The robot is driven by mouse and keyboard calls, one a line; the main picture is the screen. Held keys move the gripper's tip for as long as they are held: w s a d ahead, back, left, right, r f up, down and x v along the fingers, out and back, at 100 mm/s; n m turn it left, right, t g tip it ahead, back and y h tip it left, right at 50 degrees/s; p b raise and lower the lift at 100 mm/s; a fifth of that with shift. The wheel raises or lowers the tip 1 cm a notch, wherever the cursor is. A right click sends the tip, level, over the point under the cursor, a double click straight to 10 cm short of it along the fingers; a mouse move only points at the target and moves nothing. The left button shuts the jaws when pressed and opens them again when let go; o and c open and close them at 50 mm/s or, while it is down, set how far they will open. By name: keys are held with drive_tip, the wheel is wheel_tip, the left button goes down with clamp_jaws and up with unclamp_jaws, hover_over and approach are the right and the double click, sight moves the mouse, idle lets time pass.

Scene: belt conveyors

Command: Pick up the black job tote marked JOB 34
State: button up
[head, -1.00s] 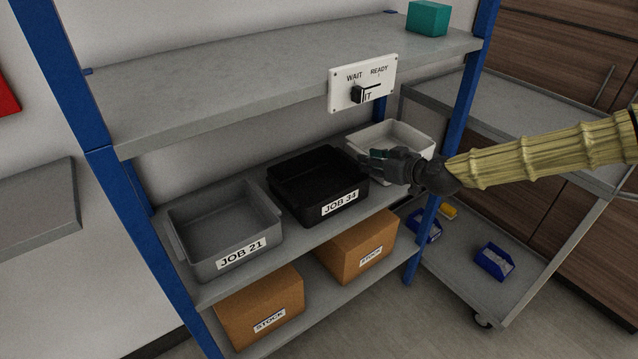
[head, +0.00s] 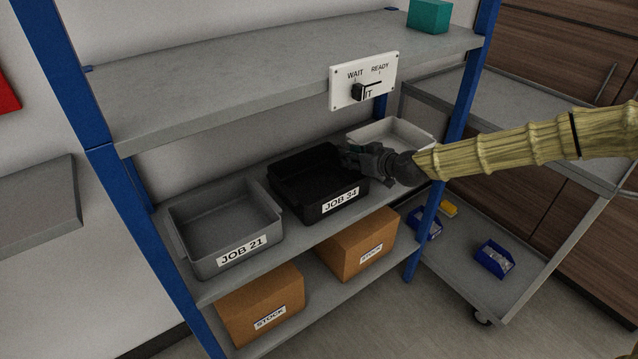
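The black job tote marked JOB 34 (head: 300,200) stands upright on the middle shelf, between a grey tote and a white tote. Its label faces the front. My gripper (head: 345,153) reaches in from the right, with its fingertips at the tote's right rim near the back corner. The gripper is small and dark against the black tote. I cannot tell whether the fingers are open or shut, or whether they touch the rim.
A grey tote marked JOB 21 (head: 205,262) stands to the left. A white tote (head: 410,130) stands behind my gripper. The upper shelf (head: 250,75) carries a WAIT/READY switch plate (head: 350,97) above the totes. A blue post (head: 462,100) stands near my arm.

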drive_tip(key=shift+w+a, duration=0.15)
drive_tip(key=shift+c, duration=0.2)
clamp_jaws()
